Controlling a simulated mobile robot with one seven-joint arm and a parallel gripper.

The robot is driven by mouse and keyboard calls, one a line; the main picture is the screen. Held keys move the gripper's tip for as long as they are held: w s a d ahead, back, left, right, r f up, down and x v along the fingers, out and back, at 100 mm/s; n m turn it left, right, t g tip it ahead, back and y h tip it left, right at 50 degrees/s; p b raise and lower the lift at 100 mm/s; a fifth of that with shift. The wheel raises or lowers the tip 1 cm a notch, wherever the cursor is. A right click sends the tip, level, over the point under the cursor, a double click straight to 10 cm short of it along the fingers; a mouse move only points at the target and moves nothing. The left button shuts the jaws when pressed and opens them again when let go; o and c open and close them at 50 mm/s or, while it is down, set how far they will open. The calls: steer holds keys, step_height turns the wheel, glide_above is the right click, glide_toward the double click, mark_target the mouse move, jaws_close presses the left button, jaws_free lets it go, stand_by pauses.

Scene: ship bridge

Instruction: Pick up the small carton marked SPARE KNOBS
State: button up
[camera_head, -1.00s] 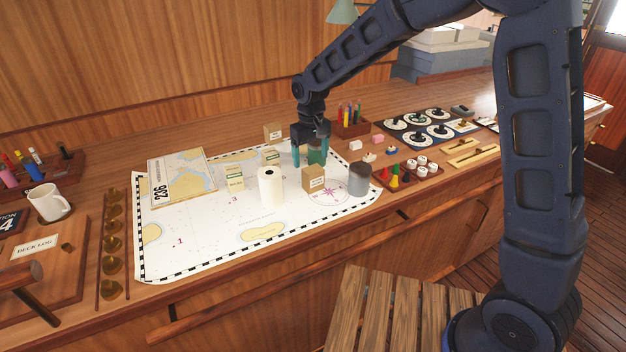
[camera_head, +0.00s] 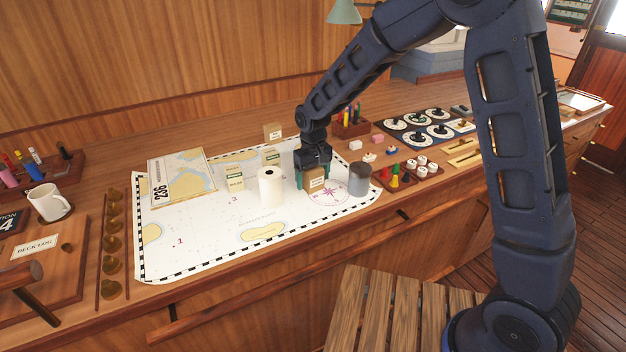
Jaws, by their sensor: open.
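A small brown carton (camera_head: 315,183) with a pale label stands upright on the chart at its right part; the label is too small to read. My gripper (camera_head: 313,171) points down over this carton, with its teal fingers open on the carton's left and right sides. I cannot tell whether the fingers touch it. Other small labelled cartons stand farther left and back: one pale carton (camera_head: 235,178), one with a green top (camera_head: 271,160) and a brown one (camera_head: 273,132) behind the chart. Their labels are also too small to read for certain.
A white roll (camera_head: 270,188) stands just left of the carton and a grey jar (camera_head: 360,179) just right. The chart (camera_head: 205,235) is clear toward the front left. Coloured game-like pieces (camera_head: 394,175) and white knobs lie farther right.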

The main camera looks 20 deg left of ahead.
steer(key=c, duration=1.1)
steer(key=shift+r, duration=0.1)
